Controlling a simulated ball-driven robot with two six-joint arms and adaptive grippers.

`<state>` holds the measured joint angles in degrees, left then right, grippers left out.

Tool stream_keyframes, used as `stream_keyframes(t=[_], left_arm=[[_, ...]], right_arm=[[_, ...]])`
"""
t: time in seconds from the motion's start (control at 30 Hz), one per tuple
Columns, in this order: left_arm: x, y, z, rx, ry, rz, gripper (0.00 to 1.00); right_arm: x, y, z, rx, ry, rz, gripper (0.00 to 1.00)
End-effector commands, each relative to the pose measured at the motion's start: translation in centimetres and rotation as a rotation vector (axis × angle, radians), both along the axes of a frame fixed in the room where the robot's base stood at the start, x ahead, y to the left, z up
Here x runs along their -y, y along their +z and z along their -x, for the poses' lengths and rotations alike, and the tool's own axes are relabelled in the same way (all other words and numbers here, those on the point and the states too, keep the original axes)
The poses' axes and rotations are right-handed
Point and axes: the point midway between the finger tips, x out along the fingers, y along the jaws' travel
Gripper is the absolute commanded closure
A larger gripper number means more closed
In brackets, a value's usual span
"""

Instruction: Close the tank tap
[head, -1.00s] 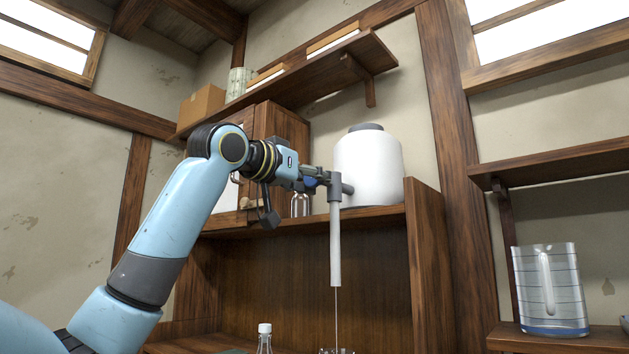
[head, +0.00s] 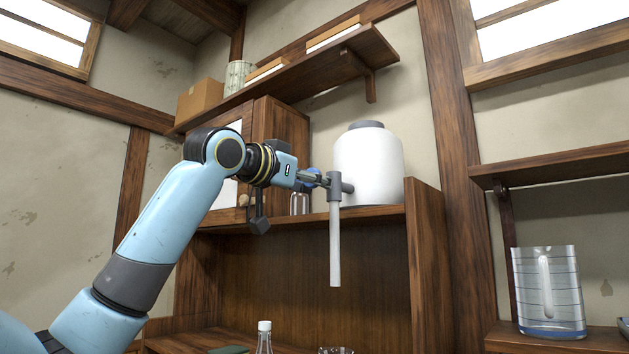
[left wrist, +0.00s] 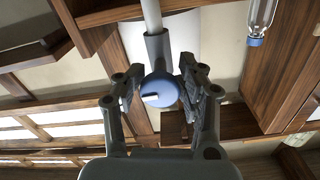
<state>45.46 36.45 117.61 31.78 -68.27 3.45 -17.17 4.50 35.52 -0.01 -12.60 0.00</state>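The white tank (head: 368,165) with a grey lid stands on the wooden shelf. Its grey tap (head: 334,187) has a long pale spout pipe (head: 335,250) pointing down, with no stream below it. The tap's round blue knob (head: 311,179) shows partly in the head view, and face-on in the left wrist view (left wrist: 160,93), its dark pointer mark lying nearly level. My left gripper (head: 317,179) is at the tap. In the left wrist view its fingers (left wrist: 160,86) stand open on both sides of the knob, with a small gap at the right. My right gripper is out of view.
A glass vessel (head: 335,350) is partly visible below the spout. A capped bottle (head: 264,338) stands to its left. A clear graduated jug (head: 549,290) stands on the right shelf. An upright wooden panel (head: 428,260) borders the tank shelf.

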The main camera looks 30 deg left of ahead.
Motion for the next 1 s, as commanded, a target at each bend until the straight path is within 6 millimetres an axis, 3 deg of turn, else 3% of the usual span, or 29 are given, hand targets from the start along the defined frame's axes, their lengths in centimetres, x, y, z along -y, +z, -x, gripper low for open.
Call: stream_keyframes(t=[0.17, 0.47, 0.8, 1.0], left_arm=[[0.0, 0.2, 0.0, 0.005, 0.001, 0.000, 0.39], [-0.1, 0.3, 0.3, 0.008, 0.002, 0.001, 0.39], [-0.5, 0.2, 5.0, 0.005, 0.005, -0.009, 0.39], [-0.7, 0.2, 6.7, 0.006, 0.005, -0.005, 0.39]], right_arm=[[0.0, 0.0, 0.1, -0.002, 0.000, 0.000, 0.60], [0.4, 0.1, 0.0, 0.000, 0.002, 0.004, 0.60], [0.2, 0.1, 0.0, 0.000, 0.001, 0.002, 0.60], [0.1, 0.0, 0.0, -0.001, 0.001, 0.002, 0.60]])
